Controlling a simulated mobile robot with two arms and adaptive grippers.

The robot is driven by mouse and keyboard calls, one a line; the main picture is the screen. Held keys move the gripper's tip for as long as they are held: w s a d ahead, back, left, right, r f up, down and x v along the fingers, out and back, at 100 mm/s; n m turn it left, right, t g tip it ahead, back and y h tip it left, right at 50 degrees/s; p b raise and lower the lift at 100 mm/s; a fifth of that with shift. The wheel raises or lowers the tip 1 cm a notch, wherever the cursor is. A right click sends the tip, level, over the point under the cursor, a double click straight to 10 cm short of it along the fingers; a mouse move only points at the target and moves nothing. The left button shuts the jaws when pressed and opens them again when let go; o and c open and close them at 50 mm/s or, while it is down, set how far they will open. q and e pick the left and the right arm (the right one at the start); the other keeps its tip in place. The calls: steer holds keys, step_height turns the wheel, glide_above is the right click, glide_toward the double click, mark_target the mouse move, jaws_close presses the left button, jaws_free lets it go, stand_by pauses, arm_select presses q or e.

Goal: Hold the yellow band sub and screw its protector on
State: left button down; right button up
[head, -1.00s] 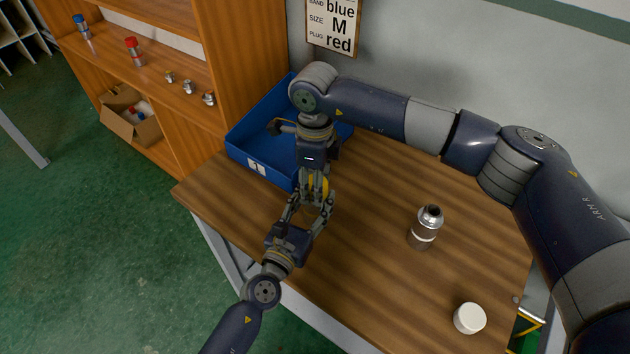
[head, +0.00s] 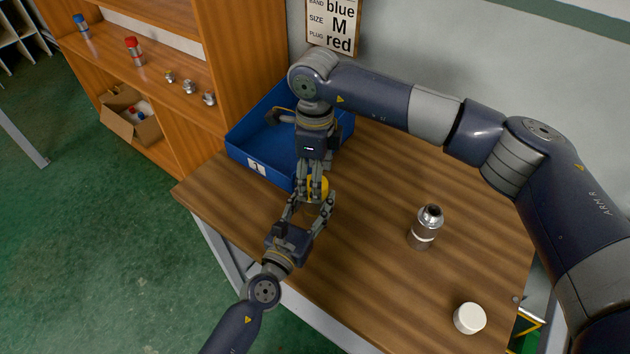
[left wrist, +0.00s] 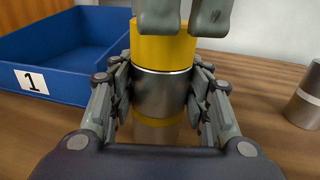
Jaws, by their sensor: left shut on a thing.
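The yellow band sub (left wrist: 165,95) is a silver metal cylinder standing upright in the left wrist view, with a yellow band low down. A yellow protector (left wrist: 163,52) sits at its top, meeting the metal along a thin bright line. My left gripper (head: 310,205) is shut on the sub's metal body, a finger on each side; its fingers also show in the left wrist view (left wrist: 165,90). My right gripper (head: 314,190) reaches down from above at the yellow protector, which shows partly behind its fingers. Whether those fingers grip it is unclear.
A blue tray (head: 243,158) marked 1 stands just behind the grippers. A silver fitting (head: 425,230) with a dark top and a white cap (head: 470,318) stand to the right on the wooden table (head: 370,270). A shelf (head: 185,95) holds small fittings.

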step_height(320, 180, up, 10)
steer(key=shift+f, duration=0.2)
arm_select(q)
steer(key=c, duration=0.8)
jaws_free()
steer(key=shift+o, duration=0.2)
steer(key=v, duration=1.2)
